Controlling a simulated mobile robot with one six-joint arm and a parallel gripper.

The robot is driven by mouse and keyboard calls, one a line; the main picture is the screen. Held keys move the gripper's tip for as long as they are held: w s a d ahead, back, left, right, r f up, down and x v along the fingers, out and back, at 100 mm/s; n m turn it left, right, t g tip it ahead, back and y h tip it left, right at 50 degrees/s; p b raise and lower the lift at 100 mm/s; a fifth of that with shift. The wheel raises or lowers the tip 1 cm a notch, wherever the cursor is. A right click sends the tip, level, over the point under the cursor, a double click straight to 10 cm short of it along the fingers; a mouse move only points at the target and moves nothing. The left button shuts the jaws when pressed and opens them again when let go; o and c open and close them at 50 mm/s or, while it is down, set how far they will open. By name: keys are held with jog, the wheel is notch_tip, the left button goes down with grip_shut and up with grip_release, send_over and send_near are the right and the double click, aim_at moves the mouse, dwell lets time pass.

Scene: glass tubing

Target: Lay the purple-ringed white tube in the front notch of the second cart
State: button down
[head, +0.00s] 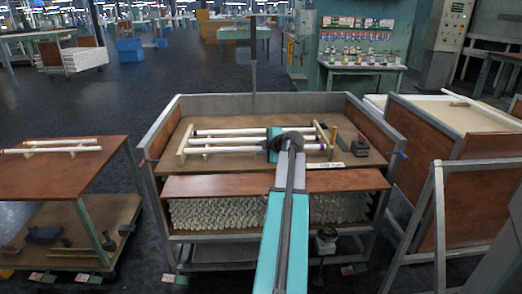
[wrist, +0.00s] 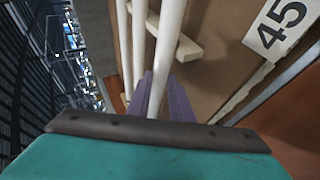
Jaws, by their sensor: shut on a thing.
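My gripper (head: 280,146) is over the middle cart (head: 157,134), shut on a white tube (head: 232,149). This is the front one of several long white tubes lying left to right. In the wrist view my gripper (wrist: 161,103) has its two fingers either side of the held tube (wrist: 167,45). The tube passes over a pale wooden notched support (wrist: 187,47); I cannot tell whether it rests in a notch or hangs just above. My gripper and arm hide part of the tube.
Other white tubes (head: 235,132) lie close behind the held one. A numbered card (wrist: 278,24) is in front of them. A left cart (head: 50,170) carries more tubes on supports. Dark blocks (head: 359,149) stand at the right, inside the middle cart's raised walls.

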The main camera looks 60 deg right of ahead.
jog(key=c, duration=1.6)
grip_release()
jog(key=shift+r, duration=0.15)
jog(key=shift+r+p, duration=0.55)
jog(key=shift+p, duration=0.45)
jog(key=v, duration=1.1)
jog(key=shift+s+a, duration=0.15)
jog(key=shift+s, duration=0.25)
jog(key=shift+r, duration=0.15)
